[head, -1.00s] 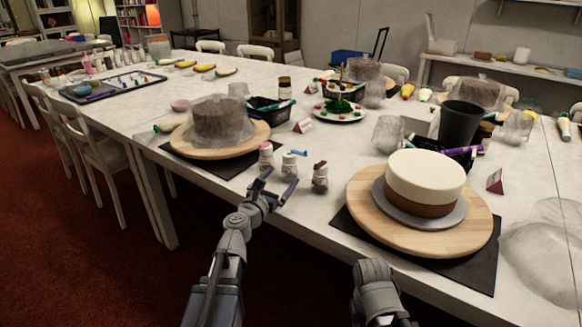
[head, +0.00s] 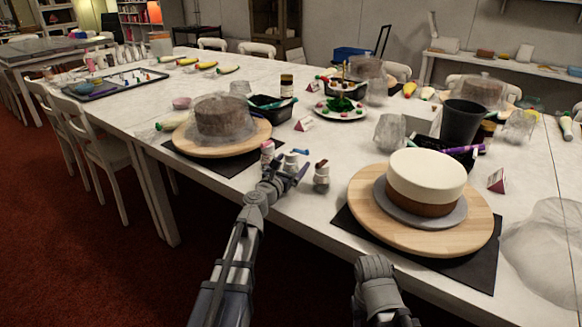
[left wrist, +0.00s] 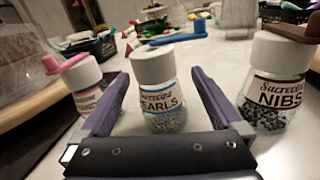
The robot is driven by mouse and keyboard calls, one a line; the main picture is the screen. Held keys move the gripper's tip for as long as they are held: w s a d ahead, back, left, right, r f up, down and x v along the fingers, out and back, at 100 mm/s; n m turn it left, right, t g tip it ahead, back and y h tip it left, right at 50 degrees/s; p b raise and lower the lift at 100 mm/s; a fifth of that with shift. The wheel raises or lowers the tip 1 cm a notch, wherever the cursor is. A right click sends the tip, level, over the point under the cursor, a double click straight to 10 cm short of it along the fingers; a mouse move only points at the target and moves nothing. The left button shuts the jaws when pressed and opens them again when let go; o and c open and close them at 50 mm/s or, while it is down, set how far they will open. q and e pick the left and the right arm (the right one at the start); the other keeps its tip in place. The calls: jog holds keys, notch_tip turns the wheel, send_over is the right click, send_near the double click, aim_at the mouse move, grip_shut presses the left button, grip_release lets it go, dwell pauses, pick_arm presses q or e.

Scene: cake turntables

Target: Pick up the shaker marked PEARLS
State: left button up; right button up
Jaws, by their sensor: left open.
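The PEARLS shaker (left wrist: 158,92) is a clear jar with a white cap and pale beads, upright on the table. In the left wrist view it stands between the two open fingers of my left gripper (left wrist: 158,104), with a gap on each side. In the head view my left gripper (head: 284,176) partly covers the shaker (head: 291,161). A NIBS shaker (left wrist: 268,84) with dark bits stands to the right, outside the right finger. A pink-spouted shaker (left wrist: 82,82) stands to the left, outside the left finger. My right gripper's fingertips are not visible.
A wooden turntable (head: 362,207) with a cream and brown cake (head: 426,182) stands to the right on a dark mat. Another turntable (head: 256,135) with a covered cake is behind left. The table's front edge runs just below the shakers.

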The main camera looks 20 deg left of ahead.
pick_arm(q)
grip_shut()
dwell(0.8)
